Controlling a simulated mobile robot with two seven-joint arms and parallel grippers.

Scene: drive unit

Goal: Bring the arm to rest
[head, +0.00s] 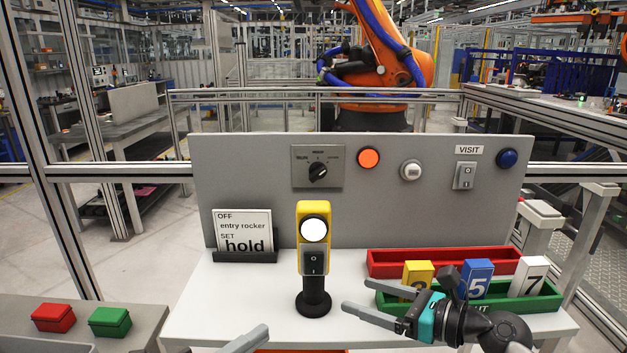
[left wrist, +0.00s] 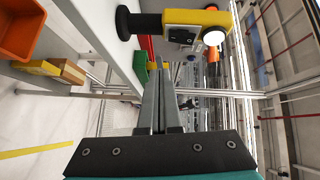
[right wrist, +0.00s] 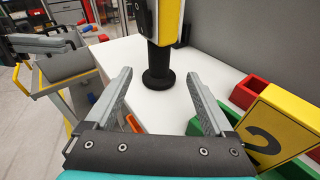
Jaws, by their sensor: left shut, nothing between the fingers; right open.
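An orange robot arm (head: 385,55) with blue hoses stands behind the grey panel (head: 240,170). A card (head: 243,232) reads "OFF entry rocker, SET hold". A yellow pedestal box (head: 313,262) has a white lit lamp and a black rocker. My left gripper (head: 262,330) is shut and empty, low in front of the table. My right gripper (head: 356,295) is open and empty, right of the pedestal.
A red tray (head: 400,262) and a green tray (head: 540,303) with numbered yellow, blue and white blocks lie at the right, close to my right gripper. Red (head: 53,317) and green (head: 109,321) boxes sit at the left.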

